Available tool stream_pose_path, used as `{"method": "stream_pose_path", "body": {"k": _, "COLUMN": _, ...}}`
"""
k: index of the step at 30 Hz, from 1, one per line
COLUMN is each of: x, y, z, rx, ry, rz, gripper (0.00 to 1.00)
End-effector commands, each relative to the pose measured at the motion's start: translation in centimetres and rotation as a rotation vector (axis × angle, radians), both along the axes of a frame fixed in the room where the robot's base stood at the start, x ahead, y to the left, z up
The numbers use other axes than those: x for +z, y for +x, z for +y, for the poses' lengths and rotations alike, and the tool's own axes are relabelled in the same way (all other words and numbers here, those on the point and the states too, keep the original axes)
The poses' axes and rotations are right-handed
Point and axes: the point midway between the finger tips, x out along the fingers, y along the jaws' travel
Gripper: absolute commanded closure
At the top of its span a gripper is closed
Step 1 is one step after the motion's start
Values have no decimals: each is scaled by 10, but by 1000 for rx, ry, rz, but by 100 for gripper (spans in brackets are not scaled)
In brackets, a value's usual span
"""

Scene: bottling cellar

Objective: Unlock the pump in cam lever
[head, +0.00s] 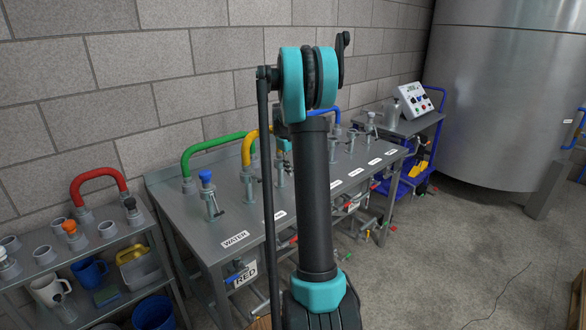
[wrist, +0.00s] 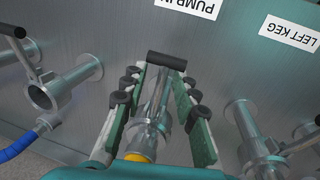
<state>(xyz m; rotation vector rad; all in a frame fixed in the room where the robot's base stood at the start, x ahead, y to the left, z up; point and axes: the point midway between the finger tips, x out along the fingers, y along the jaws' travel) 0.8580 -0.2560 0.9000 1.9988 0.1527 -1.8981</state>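In the wrist view, the pump in cam lever (wrist: 166,60) has a black cross-bar grip and stands over a metal coupling (wrist: 150,132) with a yellow part at its lower end. The "PUMP IN" label (wrist: 190,4) is on the panel just above, cut by the frame edge. My gripper (wrist: 160,78) is open. Its two fingers lie either side of the lever and coupling, with the black grip at or just past the fingertips. I cannot tell whether either finger touches it. In the head view my arm hides this lever and most of the gripper.
In the wrist view, a coupling with a lever and blue hose (wrist: 62,85) is at left, and the "LEFT KEG" coupling (wrist: 252,128) is at right. In the head view, the metal table (head: 190,233) carries several fittings and hoses; a shelf (head: 95,245) stands left, a blue trolley (head: 425,120) right.

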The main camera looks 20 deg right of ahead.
Motion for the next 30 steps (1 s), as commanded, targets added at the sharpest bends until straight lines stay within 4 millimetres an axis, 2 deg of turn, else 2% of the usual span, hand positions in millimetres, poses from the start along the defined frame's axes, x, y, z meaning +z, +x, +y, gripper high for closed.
{"method": "stream_pose_path", "body": {"k": 7, "x": 11, "y": -1, "z": 2, "rx": 0, "ry": 0, "rz": 0, "gripper": 71}}
{"method": "stream_pose_path", "body": {"k": 21, "x": 97, "y": -8, "z": 18, "rx": 1, "ry": 0, "rz": 0, "gripper": 71}}
{"method": "stream_pose_path", "body": {"k": 24, "x": 108, "y": -9, "z": 20, "rx": 1, "ry": 0, "rz": 0, "gripper": 71}}
{"method": "stream_pose_path", "body": {"k": 30, "x": 118, "y": -10, "z": 21, "rx": 1, "ry": 0, "rz": 0, "gripper": 71}}
